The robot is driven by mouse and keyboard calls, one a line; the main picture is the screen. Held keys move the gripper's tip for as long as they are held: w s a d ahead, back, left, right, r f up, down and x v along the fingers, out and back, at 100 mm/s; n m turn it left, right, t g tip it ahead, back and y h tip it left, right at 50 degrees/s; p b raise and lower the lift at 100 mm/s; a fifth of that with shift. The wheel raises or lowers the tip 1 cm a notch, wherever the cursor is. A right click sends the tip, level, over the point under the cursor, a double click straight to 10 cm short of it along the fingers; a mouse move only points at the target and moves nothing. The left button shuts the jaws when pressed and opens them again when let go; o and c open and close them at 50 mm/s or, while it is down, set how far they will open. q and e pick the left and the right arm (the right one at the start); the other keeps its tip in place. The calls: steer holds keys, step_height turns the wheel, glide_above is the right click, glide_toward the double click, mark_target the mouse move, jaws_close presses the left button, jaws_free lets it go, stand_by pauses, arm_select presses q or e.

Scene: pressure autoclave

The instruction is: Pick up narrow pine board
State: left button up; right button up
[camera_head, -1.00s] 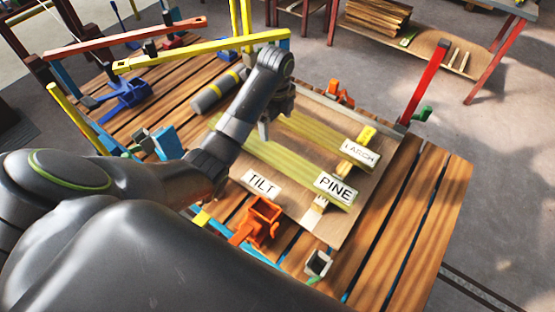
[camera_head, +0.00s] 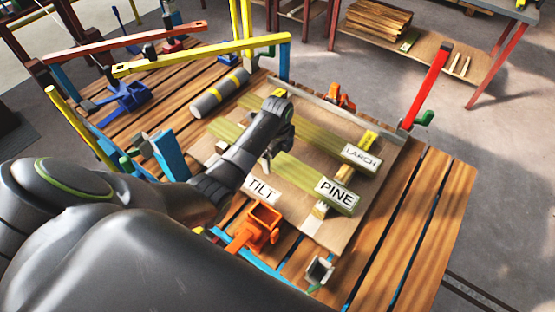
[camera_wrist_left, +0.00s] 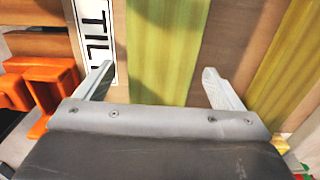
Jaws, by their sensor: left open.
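The narrow pine board (camera_head: 300,176) is a pale yellow-green strip lying on the flat brown panel (camera_head: 322,231), with a white PINE label at its near right end. My left gripper (camera_head: 266,164) is over the middle of this board and hides part of it. In the left wrist view the gripper (camera_wrist_left: 158,72) is open and empty, with the pine board (camera_wrist_left: 162,40) running between its two fingers. I cannot tell how far the fingertips are above the board. My right gripper is not in view.
The larch board (camera_head: 318,137) lies parallel behind the pine board. A grey cylinder (camera_head: 219,93) and yellow bar (camera_head: 200,54) lie farther back. The slatted table's right side (camera_head: 425,215) is clear.

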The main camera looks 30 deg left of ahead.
arm_select(q)
steer(key=shift+f, duration=0.25)
steer(key=c, duration=1.4)
steer(key=shift+r, duration=0.1)
steer(key=shift+c, duration=0.2)
